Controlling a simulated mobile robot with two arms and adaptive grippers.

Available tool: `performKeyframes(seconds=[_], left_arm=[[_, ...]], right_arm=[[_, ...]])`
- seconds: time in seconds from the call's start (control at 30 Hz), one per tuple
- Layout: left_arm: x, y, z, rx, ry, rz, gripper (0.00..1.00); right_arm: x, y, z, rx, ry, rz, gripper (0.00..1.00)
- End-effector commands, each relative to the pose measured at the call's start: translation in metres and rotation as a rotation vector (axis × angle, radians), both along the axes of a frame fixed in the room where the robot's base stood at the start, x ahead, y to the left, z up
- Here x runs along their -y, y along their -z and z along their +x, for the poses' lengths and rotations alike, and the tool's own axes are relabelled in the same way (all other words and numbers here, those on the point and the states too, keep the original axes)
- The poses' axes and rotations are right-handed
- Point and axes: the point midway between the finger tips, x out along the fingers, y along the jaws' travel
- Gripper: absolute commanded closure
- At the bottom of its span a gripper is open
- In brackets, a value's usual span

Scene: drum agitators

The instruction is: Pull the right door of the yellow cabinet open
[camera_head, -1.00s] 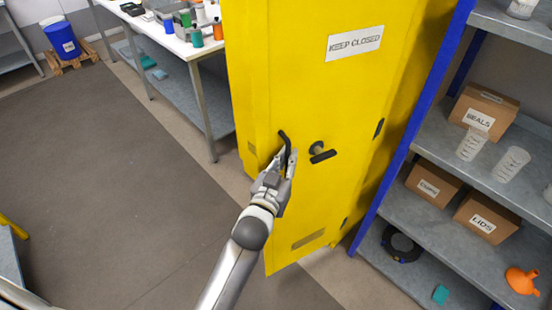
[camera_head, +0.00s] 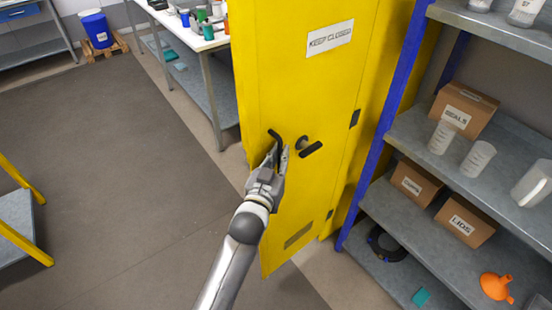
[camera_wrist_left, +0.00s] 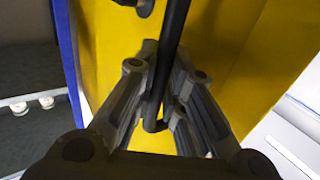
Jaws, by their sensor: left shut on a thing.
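The right door (camera_head: 300,195) of the yellow cabinet (camera_head: 374,150) stands partly open, its handle-side edge swung out toward me. It bears a white "KEEP CLOSED" sign (camera_head: 330,38). My left gripper (camera_head: 281,152) is shut on the black bar handle (camera_head: 274,135) near the door's left edge. In the left wrist view the handle (camera_wrist_left: 174,45) runs between the gripper's fingers (camera_wrist_left: 158,100), with yellow panel behind it. A dark latch knob (camera_head: 310,148) sits right of the handle. The cabinet's inside is hidden. My right gripper is out of view.
A grey shelf unit with blue posts (camera_head: 385,120) stands close on the right, with boxes, beakers and an orange funnel (camera_head: 496,286). A white-topped workbench (camera_head: 205,42) is behind left. A yellow-railed platform (camera_head: 22,215) is at far left. Dark floor (camera_head: 120,170) lies open between.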

Motion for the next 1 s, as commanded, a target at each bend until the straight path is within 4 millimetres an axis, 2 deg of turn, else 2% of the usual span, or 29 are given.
performKeyframes(seconds=[0.13,0.33,0.37,0.5,0.83,1.0], left_arm=[[0.001,-0.003,0.001,0.009,0.0,0.002,1.0],[0.0,-0.003,0.001,0.009,0.0,0.002,1.0],[0.0,-0.003,0.001,0.009,0.0,0.002,0.85],[0.0,-0.002,0.001,0.006,0.0,0.001,0.67],[0.0,-0.001,-0.001,0.003,0.0,-0.001,0.66],[-0.004,0.001,-0.017,0.001,-0.001,0.0,0.66]], right_arm=[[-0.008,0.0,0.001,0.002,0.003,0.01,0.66],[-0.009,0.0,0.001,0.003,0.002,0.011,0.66],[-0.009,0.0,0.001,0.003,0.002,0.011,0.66],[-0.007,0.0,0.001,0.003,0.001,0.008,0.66],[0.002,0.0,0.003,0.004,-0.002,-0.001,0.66],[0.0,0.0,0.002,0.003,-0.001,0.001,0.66]])
